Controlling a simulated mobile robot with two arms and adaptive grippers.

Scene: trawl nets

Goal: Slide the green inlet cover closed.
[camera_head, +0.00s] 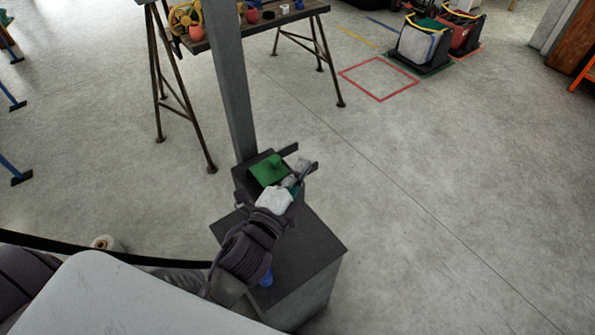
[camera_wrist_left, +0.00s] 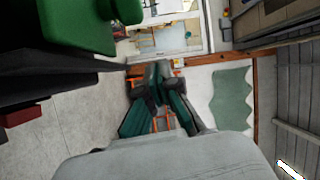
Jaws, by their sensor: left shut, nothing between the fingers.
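The green inlet cover (camera_head: 267,171) lies on top of a dark box in the head view, with a small raised green part on it. Dark rails (camera_head: 289,149) stick out past the cover toward the upper right. In the left wrist view the green cover (camera_wrist_left: 75,28) fills the upper left corner. My left gripper (camera_head: 303,172) is shut and empty, at the right side of the cover. In the left wrist view its fingers (camera_wrist_left: 157,80) show a gap from the green part. The wrist hides part of the box. My right gripper is not in view.
The box stands by a grey post (camera_head: 231,85) on a grey cabinet (camera_head: 316,262). A trestle table (camera_head: 292,16) with floats is behind. Black bins (camera_head: 421,45) stand at upper right near a red floor square (camera_head: 379,78). The floor at right is clear.

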